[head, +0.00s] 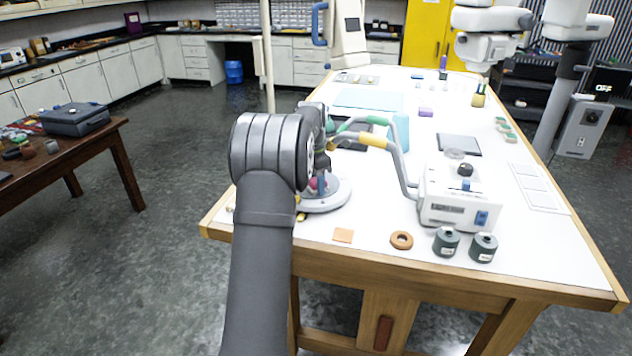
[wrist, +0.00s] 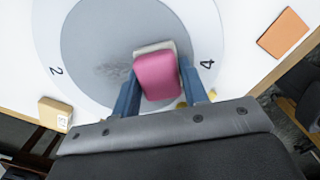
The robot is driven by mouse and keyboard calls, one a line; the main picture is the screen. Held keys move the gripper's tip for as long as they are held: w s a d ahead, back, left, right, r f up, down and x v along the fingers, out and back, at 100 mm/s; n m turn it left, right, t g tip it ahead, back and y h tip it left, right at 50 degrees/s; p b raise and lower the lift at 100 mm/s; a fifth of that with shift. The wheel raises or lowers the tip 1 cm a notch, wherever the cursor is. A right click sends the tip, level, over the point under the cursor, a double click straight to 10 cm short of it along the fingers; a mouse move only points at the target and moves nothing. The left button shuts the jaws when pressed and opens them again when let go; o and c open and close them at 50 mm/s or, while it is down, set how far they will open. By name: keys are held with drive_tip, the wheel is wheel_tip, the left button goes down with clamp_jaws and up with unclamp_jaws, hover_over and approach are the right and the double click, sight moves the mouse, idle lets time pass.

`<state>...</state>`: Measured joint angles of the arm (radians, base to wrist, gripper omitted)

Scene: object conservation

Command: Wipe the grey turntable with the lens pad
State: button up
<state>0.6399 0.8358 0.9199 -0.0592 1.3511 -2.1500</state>
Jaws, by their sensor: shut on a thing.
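The grey turntable (wrist: 95,40) fills the upper middle of the wrist view, with a pale rim marked with numbers. A dark smudge (wrist: 112,70) shows on its grey top, left of the pad. My gripper (wrist: 158,85) is shut on the lens pad (wrist: 157,78), a pink block with a pale underside, and holds it over the turntable's disc. I cannot tell whether the pad touches the surface. In the head view, the turntable (head: 325,197) stands at the near left of the white table, partly hidden by my arm. The pink pad (head: 314,183) just shows there.
An orange square (wrist: 284,32) lies right of the turntable, and a small tan box (wrist: 55,113) lies left. In the head view, a brown ring (head: 401,240), two dark canisters (head: 446,241) and a white machine with curved arms (head: 458,195) stand to the right.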

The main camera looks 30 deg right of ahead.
drive_tip(key=shift+w+d, duration=0.25)
drive_tip(key=shift+w, duration=0.75)
drive_tip(key=shift+w+d, duration=0.25)
drive_tip(key=shift+w, duration=0.75)
drive_tip(key=shift+w+d+f, duration=0.1)
drive_tip(key=shift+w+d, duration=0.15)
drive_tip(key=shift+w, duration=0.7)
drive_tip(key=shift+w+d, duration=0.25)
drive_tip(key=shift+w, duration=0.65)
drive_tip(key=shift+r, duration=3.05)
wheel_tip(320, 180, up, 3)
